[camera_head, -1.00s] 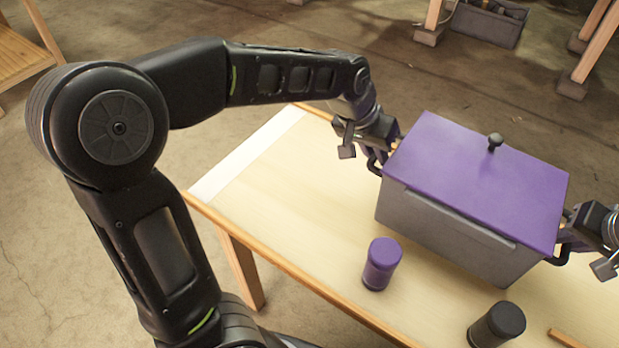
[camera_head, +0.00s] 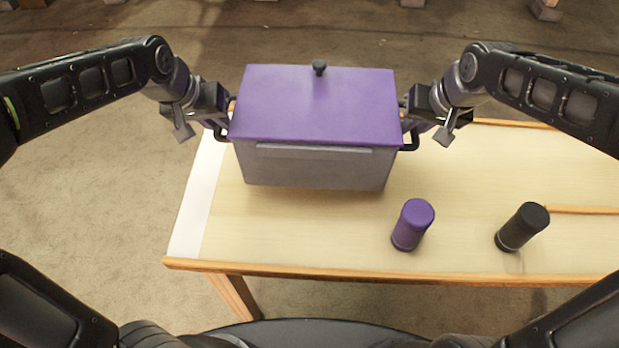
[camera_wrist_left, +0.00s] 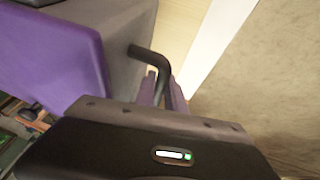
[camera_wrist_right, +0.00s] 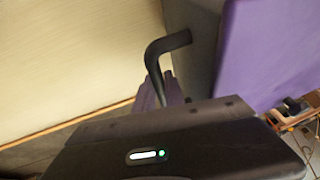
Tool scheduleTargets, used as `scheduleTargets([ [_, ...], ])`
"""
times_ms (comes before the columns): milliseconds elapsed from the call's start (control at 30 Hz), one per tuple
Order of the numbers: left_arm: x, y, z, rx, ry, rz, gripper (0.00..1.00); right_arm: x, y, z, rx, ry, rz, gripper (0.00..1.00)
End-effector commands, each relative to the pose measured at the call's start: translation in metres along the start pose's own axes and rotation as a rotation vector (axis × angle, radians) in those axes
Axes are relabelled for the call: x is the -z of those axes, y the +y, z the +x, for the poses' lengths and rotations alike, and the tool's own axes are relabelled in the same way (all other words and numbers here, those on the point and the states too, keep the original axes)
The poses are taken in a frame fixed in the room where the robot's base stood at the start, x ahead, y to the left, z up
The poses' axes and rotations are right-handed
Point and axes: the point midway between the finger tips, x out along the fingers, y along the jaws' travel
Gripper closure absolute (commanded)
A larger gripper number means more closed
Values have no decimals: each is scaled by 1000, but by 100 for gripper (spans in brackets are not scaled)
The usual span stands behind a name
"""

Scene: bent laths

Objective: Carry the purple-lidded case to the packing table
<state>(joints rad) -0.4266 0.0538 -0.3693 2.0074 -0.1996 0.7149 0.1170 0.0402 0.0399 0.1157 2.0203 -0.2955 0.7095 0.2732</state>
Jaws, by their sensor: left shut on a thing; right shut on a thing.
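The grey case with a purple lid (camera_head: 318,105) and a black knob is level at the left end of the light wooden table (camera_head: 300,235). Whether its underside touches the tabletop I cannot tell. My left gripper (camera_head: 222,122) is shut on the black handle at the case's left end; that handle also shows in the left wrist view (camera_wrist_left: 152,58). My right gripper (camera_head: 412,128) is shut on the black handle at the right end, which shows in the right wrist view (camera_wrist_right: 160,48). The case's far side is hidden.
A purple canister (camera_head: 412,226) and a black canister (camera_head: 522,228) stand on the table, in front and to the right of the case. A white strip (camera_head: 198,205) marks the table's left end. Bare floor (camera_head: 95,190) lies left of the table.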

Motion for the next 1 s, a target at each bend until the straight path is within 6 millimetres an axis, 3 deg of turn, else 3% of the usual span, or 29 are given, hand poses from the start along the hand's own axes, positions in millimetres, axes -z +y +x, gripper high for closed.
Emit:
scheduleTargets([
  [1000, -1, -1, 5, -1, 4, 0, 100, -1, 1, 5, 0, 4, 0, 100],
])
